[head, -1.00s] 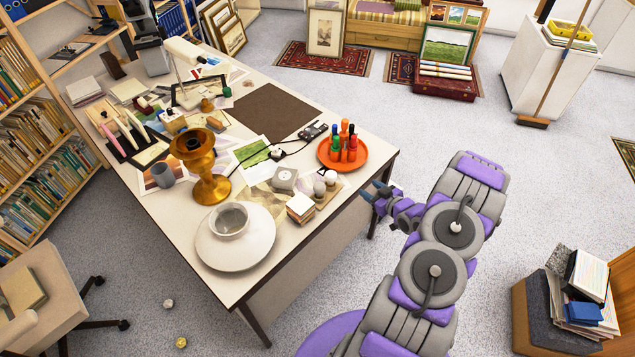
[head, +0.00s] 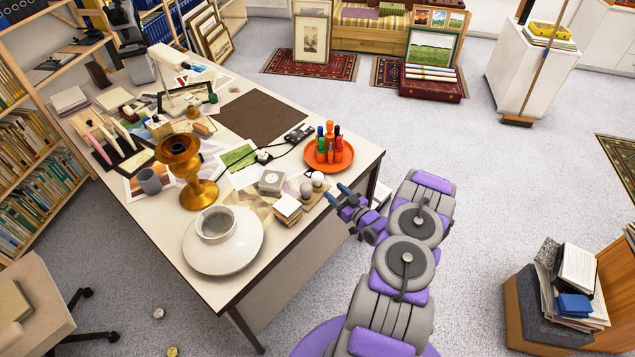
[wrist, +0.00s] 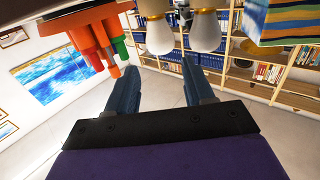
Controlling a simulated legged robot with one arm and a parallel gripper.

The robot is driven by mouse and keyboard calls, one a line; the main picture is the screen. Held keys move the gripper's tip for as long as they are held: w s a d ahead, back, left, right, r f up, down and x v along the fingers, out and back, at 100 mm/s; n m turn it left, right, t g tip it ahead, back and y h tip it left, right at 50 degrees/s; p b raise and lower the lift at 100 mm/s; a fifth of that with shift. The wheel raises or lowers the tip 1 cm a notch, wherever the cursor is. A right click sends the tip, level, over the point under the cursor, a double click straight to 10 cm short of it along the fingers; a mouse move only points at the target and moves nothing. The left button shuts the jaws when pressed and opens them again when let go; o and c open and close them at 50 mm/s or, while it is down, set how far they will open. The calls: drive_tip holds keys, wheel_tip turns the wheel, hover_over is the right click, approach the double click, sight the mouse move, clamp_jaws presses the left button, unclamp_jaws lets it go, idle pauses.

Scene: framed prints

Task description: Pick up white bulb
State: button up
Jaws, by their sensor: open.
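Two small pale bulbs stand close together near the table's right edge: a white bulb (head: 317,179) and a greyer-looking one (head: 306,190). The wrist view, which looks upside down, shows two white bulbs with gold bands, one on the left (wrist: 159,36) and one on the right (wrist: 204,32). My gripper (head: 338,194) is just off the table edge, to the right of the bulbs. Its blue fingers (wrist: 157,68) are apart with nothing between them. The bulbs lie beyond the fingertips in the wrist view, not visibly touched.
An orange tray (head: 345,163) with several colored bottles stands behind the bulbs; the bottles (wrist: 95,45) also show in the wrist view.

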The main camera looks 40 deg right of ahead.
sight(321, 179)
drive_tip(key=w, duration=0.3)
drive_tip(key=w+b, duration=0.1)
drive_tip(key=w, duration=0.2)
drive_tip(key=w+b, duration=0.1)
drive_tip(key=w, duration=0.2)
drive_tip(key=shift+a+r, duration=0.15)
drive_tip(key=shift+r, duration=0.2)
drive_tip(key=shift+c, duration=0.5)
drive_tip(key=c, duration=0.6)
